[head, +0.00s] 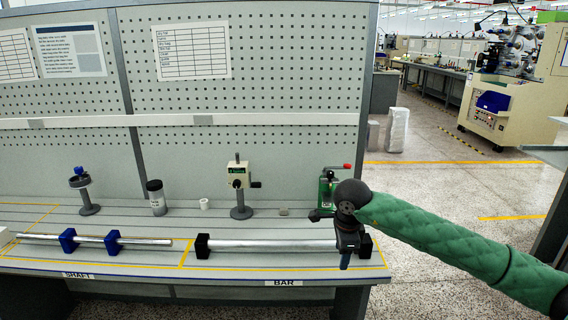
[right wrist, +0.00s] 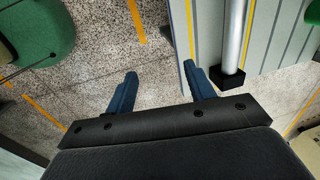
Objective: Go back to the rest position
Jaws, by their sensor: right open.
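My right gripper (head: 346,258) hangs over the front right part of the bench in the head view, in front of the right end of the bar. In the right wrist view its two blue fingers (right wrist: 163,88) are spread apart with nothing between them. The silver bar (head: 272,246) lies across black end blocks (head: 202,246) on the bench. In the right wrist view, the bar (right wrist: 233,35) and a black block (right wrist: 227,78) are to the right of the fingers, apart from them. My left gripper is not in view.
The thin shaft (head: 145,241) sits in blue blocks (head: 68,240) at left. A crank device (head: 239,180), a grey jar (head: 156,196) and a green device (head: 327,187) stand behind on the bench. Speckled floor (head: 430,245) is open to the right.

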